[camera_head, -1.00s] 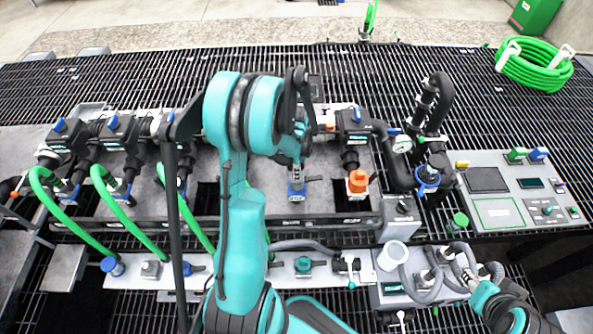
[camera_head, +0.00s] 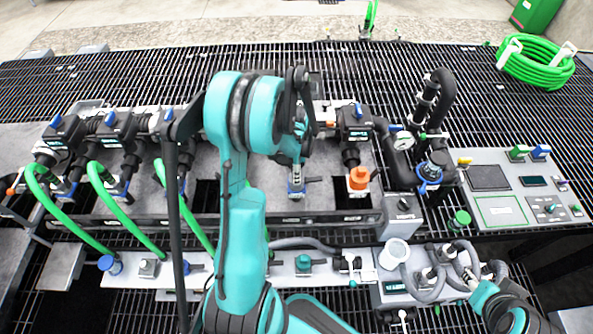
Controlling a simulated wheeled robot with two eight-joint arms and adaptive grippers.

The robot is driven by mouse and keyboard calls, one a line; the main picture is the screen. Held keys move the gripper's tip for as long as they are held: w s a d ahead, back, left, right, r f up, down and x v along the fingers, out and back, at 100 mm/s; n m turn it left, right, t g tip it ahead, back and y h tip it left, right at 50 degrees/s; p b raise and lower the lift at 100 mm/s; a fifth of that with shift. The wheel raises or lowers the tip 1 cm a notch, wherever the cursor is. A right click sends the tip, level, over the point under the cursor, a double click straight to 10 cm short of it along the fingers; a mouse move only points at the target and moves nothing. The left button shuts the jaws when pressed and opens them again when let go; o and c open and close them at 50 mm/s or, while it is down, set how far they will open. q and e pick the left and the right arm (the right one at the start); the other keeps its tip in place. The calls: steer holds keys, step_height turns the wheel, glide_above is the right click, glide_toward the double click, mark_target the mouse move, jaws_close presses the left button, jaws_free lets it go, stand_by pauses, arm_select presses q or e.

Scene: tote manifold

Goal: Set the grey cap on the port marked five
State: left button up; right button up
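My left arm rises through the middle of the head view and bends over the manifold. Its gripper (camera_head: 297,165) points down at a port with a blue collar (camera_head: 296,190); its fingers are too small and partly covered to tell open from shut. I cannot read the port numbers, so I cannot tell which is five. A small grey fitting (camera_head: 149,268) that looks like a cap sits on the front tray, between two blue ones. I cannot tell whether another grey cap is between my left fingers. My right gripper (camera_head: 470,283) is low at the right, among grey hoses; its fingers are unclear.
Green hoses (camera_head: 115,208) arch from the manifold's left ports to the front. An orange cap (camera_head: 359,179) sits on a port to the right. A green knob (camera_head: 303,264) and a white cup (camera_head: 393,254) stand in front. A control panel (camera_head: 500,210) lies at the right.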

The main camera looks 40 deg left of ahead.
arm_select(q)
step_height(320, 180, up, 12)
stand_by(0.5)
stand_by(0.3)
